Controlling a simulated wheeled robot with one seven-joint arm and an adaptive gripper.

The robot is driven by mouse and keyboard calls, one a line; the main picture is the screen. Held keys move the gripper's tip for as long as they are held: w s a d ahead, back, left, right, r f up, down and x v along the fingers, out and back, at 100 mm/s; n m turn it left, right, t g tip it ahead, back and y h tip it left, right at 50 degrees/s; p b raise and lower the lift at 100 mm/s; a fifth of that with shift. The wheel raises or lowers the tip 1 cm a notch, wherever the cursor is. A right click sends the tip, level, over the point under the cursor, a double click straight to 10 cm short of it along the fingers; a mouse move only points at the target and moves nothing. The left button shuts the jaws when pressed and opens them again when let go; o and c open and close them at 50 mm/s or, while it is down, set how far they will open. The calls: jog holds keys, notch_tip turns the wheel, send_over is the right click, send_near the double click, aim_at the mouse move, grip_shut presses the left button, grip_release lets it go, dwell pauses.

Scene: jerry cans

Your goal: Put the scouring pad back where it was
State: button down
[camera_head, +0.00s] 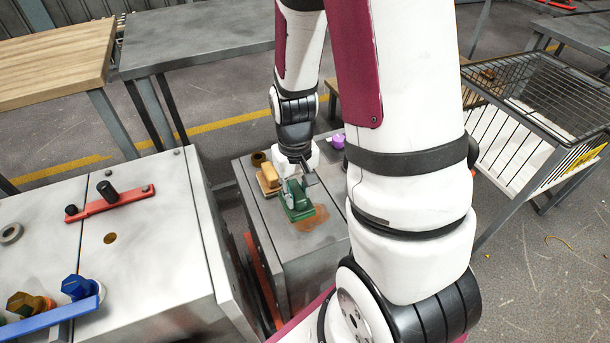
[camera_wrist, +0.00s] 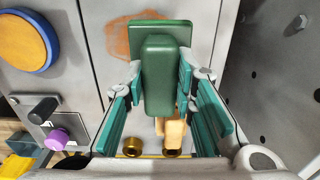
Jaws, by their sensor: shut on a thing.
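The scouring pad (camera_head: 299,214) looks like a green block with a raised grip. My gripper (camera_head: 296,184) is above it in the head view and closed around its grip. In the wrist view the pad (camera_wrist: 158,75) sits between the teal fingers of my gripper (camera_wrist: 160,82). The pad is beside a rusty-brown stain (camera_head: 314,222) on a grey metal box top (camera_head: 283,245). I cannot tell whether it touches the surface or hangs just above it. A tan block-like item (camera_head: 268,178) stands just behind and left of the pad.
A purple knob (camera_head: 338,141) and a dark brown round piece (camera_head: 258,158) are on the same box. A wire basket (camera_head: 545,105) stands at right. My arm hides the box's right side.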

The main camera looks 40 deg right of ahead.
jog(key=w+d, duration=0.3)
jog(key=d, duration=0.1)
jog(key=w+d+f+b, duration=0.1)
jog(key=w+d, duration=0.6)
jog(key=shift+d+f+b, duration=0.3)
jog(key=shift+b, duration=0.1)
jog(key=shift+w+d+f+b, duration=0.15)
jog(key=shift+f+b, duration=0.4)
jog(key=shift+f, duration=1.15)
jog(key=shift+f, duration=0.1)
jog(key=shift+f, duration=0.1)
jog(key=c, duration=1.3)
grip_release()
